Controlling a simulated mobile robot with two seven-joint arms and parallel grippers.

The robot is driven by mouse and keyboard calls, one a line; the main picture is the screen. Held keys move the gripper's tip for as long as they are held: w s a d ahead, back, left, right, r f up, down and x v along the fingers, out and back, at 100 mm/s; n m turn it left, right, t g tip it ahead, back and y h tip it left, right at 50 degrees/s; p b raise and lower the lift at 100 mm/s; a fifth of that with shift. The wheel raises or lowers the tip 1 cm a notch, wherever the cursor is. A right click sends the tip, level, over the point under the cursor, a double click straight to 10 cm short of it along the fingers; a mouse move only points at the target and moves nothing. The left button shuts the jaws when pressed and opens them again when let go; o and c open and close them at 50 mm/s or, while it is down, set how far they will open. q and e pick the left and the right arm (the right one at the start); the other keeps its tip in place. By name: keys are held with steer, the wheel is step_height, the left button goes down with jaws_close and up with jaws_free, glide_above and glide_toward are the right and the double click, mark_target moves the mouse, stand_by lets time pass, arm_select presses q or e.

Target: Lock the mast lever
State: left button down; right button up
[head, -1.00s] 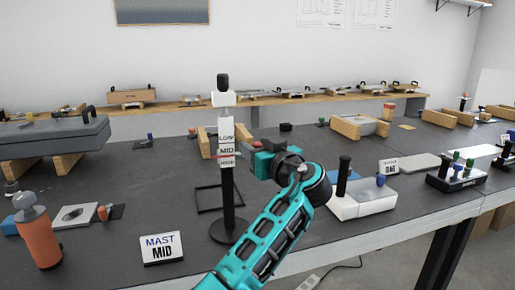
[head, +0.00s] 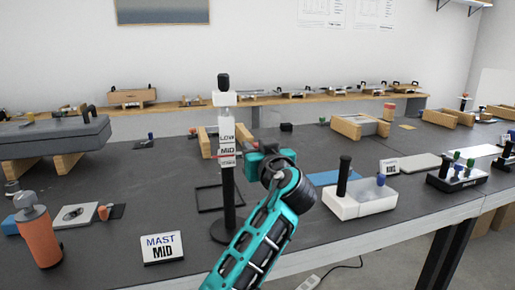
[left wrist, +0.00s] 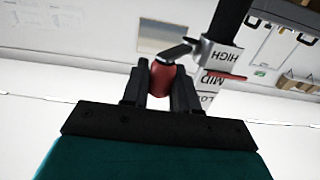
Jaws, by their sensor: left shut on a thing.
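The mast (head: 228,190) is a black post on a round base, with a white LOW, MID, HIGH scale (head: 227,138) and a black-topped white head (head: 223,98). A red pointer (left wrist: 224,75) lies by the scale near MID and HIGH. The mast lever (left wrist: 175,52) is a short dark arm from the mast, ending in a red knob (left wrist: 162,78). My left gripper (head: 246,160) is beside the scale, on its right; in the left wrist view its fingers (left wrist: 161,88) are shut on the red knob. My right gripper is out of view.
A MAST MID sign (head: 162,248) stands front left. An orange cylinder (head: 40,236) is at the far left. A white tray (head: 362,203) with a black post stands to the right.

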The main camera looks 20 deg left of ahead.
arm_select(q)
steer(key=shift+s, duration=0.1)
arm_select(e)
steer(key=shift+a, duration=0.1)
arm_select(q)
steer(key=c, duration=1)
jaws_free()
